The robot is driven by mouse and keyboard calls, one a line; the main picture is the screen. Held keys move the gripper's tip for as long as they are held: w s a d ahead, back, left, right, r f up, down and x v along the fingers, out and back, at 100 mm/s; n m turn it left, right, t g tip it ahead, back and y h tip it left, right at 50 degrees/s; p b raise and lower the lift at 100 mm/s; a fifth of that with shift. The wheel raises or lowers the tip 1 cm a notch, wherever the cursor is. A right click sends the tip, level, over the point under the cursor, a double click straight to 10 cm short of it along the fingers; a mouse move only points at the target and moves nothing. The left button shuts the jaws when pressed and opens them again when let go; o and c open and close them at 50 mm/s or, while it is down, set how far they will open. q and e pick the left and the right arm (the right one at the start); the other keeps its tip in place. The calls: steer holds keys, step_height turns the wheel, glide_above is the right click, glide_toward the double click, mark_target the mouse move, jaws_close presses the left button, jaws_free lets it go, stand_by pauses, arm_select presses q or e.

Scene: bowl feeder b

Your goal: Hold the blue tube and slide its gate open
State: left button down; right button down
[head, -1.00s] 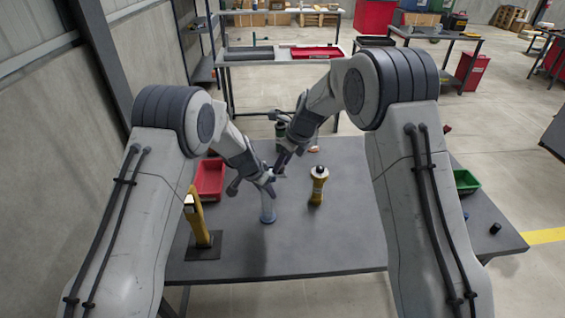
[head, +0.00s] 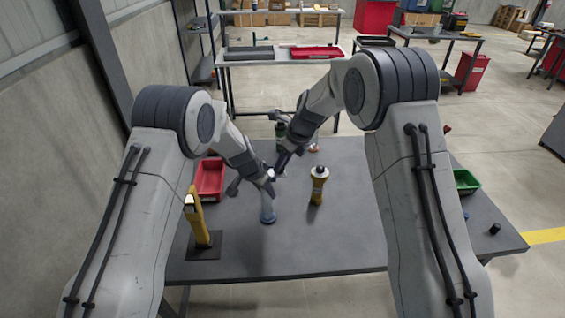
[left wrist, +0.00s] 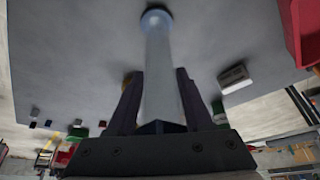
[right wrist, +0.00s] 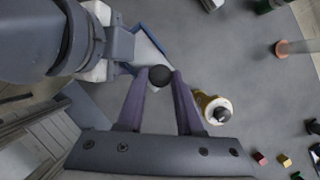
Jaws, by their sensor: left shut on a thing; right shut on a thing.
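The blue tube (head: 268,213) stands over the dark table, its blue end low in the head view. In the left wrist view the tube (left wrist: 160,72) looks pale and runs between the fingers of my left gripper (left wrist: 158,78), which is shut on it. My right gripper (right wrist: 161,74) is shut on a round dark knob (right wrist: 160,72), which I take to be the gate's handle. A blue-edged pale part (right wrist: 150,45) lies just beyond the fingertips. In the head view both grippers meet above the tube; how far the gate is open is hidden.
A yellow bottle with a dark cap (head: 318,186) stands close to the right of the tube. A yellow post on a dark base (head: 197,222) is at left, with a red bin (head: 210,180) behind. A green bin (head: 466,182) is far right. The front middle of the table is clear.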

stand_by(0.6)
steer(key=shift+w+d, duration=0.2)
steer(key=shift+d, duration=2.05)
steer(key=c, duration=0.5)
jaws_free()
steer(key=v, duration=1.2)
